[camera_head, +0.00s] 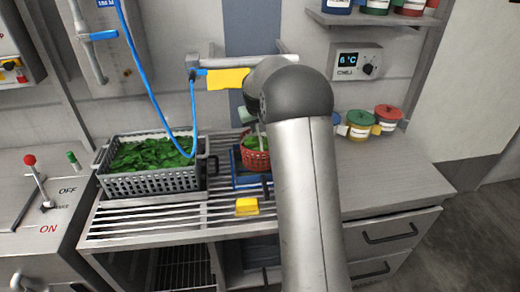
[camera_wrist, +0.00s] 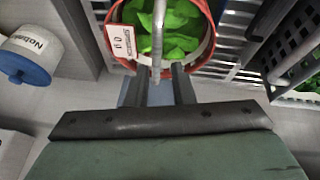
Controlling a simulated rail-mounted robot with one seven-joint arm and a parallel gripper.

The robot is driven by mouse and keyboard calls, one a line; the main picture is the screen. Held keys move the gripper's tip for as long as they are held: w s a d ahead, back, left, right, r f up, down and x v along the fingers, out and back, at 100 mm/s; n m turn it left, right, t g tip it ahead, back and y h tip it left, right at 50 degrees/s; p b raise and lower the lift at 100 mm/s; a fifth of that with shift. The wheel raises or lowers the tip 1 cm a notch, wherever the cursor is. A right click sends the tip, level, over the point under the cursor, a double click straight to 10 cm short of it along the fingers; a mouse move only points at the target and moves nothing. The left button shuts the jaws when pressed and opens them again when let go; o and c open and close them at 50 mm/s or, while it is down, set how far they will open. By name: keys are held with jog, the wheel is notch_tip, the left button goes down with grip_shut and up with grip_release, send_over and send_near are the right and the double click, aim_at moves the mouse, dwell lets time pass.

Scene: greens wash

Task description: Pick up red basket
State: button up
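The red basket (camera_head: 255,158) holds green leaves and sits at a blue stand (camera_head: 238,170) on the slatted counter, partly hidden by my arm. In the wrist view the red basket (camera_wrist: 208,42) is at the top, with a white tag (camera_wrist: 120,42) on its side. Its grey handle (camera_wrist: 158,35) rises over the leaves toward my fingers. My gripper (camera_wrist: 161,72) is open, its two fingers apart on either side of the handle's near end. I cannot tell whether either finger touches it. In the head view the fingers are mostly hidden by my arm.
A grey crate (camera_head: 152,183) of leaves stands left of the red basket. A yellow block (camera_head: 246,206) lies on the slats in front. A blue hose (camera_head: 152,90) hangs above the crate. Lidded jars (camera_head: 360,124) stand at right; the right counter's front is clear.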

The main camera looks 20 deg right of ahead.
aim_at(259, 133)
jog(key=shift+d+p+x, duration=0.1)
jog(key=shift+p+x, duration=0.4)
jog(key=shift+x, duration=1.25)
jog(key=shift+d+p+x, duration=0.15)
jog(key=shift+p+x, duration=0.3)
jog(key=shift+x, duration=1.35)
grip_shut()
jog(key=shift+r, duration=0.15)
